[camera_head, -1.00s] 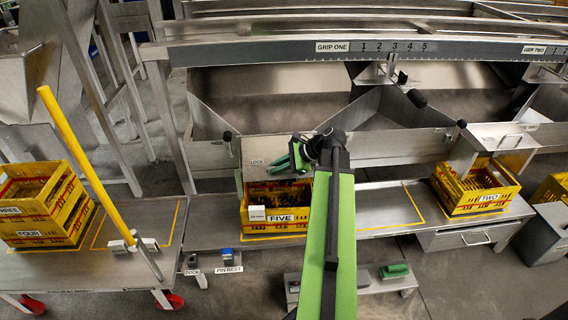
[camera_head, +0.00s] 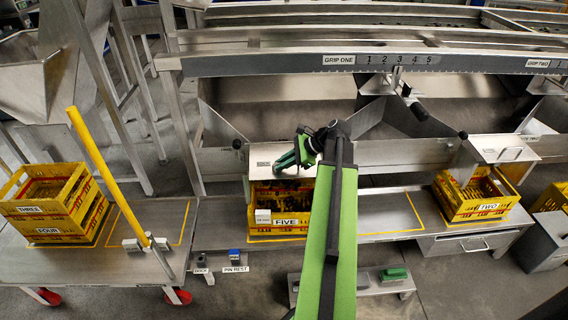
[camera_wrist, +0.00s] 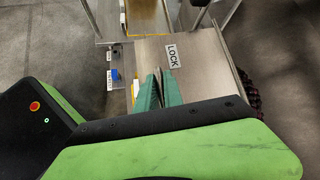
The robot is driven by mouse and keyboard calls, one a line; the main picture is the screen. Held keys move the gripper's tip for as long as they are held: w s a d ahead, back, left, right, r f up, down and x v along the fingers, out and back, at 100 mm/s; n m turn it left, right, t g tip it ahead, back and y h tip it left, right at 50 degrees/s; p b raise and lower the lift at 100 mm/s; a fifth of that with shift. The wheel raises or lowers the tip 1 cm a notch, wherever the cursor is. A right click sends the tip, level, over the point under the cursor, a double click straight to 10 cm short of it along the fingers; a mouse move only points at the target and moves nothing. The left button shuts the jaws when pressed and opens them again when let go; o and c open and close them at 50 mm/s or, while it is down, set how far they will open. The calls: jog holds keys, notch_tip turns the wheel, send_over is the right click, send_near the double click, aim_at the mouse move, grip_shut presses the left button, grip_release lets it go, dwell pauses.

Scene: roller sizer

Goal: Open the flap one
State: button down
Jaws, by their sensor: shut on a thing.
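The gripped part, probably the flap's handle, is hidden between the fingers.
A black knob (camera_head: 237,143) is left of the flap. A second plate with a handle (camera_head: 504,149) stands out over crate TWO (camera_head: 477,197). Crates THREE and FOUR (camera_head: 55,208) are stacked on a trolley with a yellow post (camera_head: 108,177). The bench right of crate FIVE is clear.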

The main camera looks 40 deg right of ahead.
jog(key=shift+w+d+r, duration=0.15)
jog(key=shift+w+r, duration=0.05)
jog(key=shift+r, duration=0.3)
jog(key=c, duration=1.8)
grip_release()
jog(key=shift+d+f, duration=0.1)
jog(key=shift+o, duration=0.2)
jog(key=shift+s+p, duration=0.15)
jog(key=shift+p, duration=0.15)
jog(key=p+v, duration=1.1)
jog(key=v, duration=0.6)
jog(key=shift+s+p, duration=0.2)
jog(key=shift+p, duration=0.1)
